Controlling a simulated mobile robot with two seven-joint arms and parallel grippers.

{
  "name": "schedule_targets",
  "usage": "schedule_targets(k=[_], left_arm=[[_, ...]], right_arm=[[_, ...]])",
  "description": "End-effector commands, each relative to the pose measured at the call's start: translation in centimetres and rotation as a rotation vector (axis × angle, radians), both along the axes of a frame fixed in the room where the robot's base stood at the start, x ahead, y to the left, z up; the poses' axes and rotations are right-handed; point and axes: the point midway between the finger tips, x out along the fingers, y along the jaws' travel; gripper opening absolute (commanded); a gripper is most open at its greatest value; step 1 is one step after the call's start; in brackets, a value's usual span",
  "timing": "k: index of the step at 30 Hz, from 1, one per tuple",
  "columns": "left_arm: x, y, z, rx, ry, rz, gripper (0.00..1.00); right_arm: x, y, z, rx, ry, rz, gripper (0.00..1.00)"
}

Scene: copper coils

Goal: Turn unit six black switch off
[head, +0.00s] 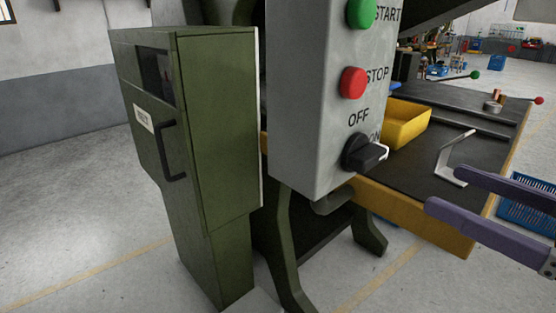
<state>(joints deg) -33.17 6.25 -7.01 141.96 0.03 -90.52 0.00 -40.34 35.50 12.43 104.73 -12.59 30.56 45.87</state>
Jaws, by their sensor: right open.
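The black switch (362,152) is a rotary knob low on the face of a grey control box (300,110). Its handle points right, toward the partly covered ON mark, with OFF printed above it. A green START button (360,12) and a red STOP button (353,82) sit above the switch. My right gripper (449,189) reaches in from the right, its two purple fingers open and empty. It is apart from the switch, to the right of it and a little lower in the picture. My left gripper is not in view.
A green cabinet (215,130) with a small label, too small to read surely, stands left of the box. Behind and right is a dark-topped table (480,105) with a yellow bin (405,123) and a pale bent piece (455,160). A blue crate (527,217) stands at right.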

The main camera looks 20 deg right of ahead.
Motion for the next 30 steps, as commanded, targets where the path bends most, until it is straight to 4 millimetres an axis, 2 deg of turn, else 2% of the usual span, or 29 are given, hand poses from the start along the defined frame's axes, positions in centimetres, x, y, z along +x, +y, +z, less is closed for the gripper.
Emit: schedule_targets(k=[1,5,15,19,24,30], left_arm=[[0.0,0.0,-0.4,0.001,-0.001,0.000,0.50],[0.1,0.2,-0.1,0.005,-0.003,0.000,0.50],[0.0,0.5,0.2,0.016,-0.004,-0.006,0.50],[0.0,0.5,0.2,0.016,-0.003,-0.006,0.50],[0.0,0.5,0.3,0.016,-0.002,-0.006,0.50],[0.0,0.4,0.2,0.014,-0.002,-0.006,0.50]], right_arm=[[0.0,0.1,-0.4,0.002,-0.005,0.010,1.00],[0.9,0.5,0.0,0.006,-0.010,0.017,1.00],[6.3,2.7,0.1,0.005,-0.012,0.015,1.00],[7.8,3.4,0.1,0.006,-0.009,0.014,1.00],[8.9,3.9,0.0,0.005,-0.008,0.014,1.00],[9.1,3.9,-0.1,0.005,-0.007,0.014,1.00]])
